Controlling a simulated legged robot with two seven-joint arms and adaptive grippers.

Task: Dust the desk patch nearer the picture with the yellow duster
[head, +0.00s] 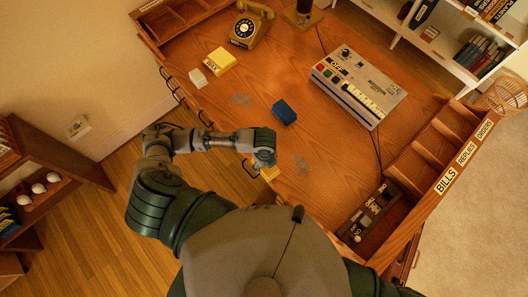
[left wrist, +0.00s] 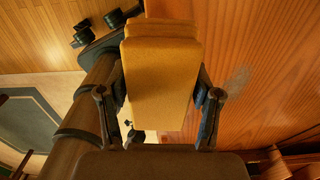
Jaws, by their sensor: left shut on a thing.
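The yellow duster (left wrist: 160,75) is a thick folded block between the two fingers of my left gripper (left wrist: 158,105), which is shut on it. In the head view the duster (head: 270,173) shows just below my left gripper (head: 264,163), at the desk's near left edge. Two grey dusty patches lie on the wooden desk (head: 330,140): one farther up (head: 240,99) and one (head: 302,165) just right of my left gripper. One patch (left wrist: 237,80) shows right of the duster in the left wrist view. I see no picture. My right gripper is out of view.
A dark blue block (head: 284,112) lies between the patches. A yellow block (head: 221,60), a white block (head: 197,78) and a telephone (head: 249,27) stand farther up. A grey machine (head: 359,86) is at right, with a labelled rack (head: 437,160) and switch box (head: 369,212) beyond.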

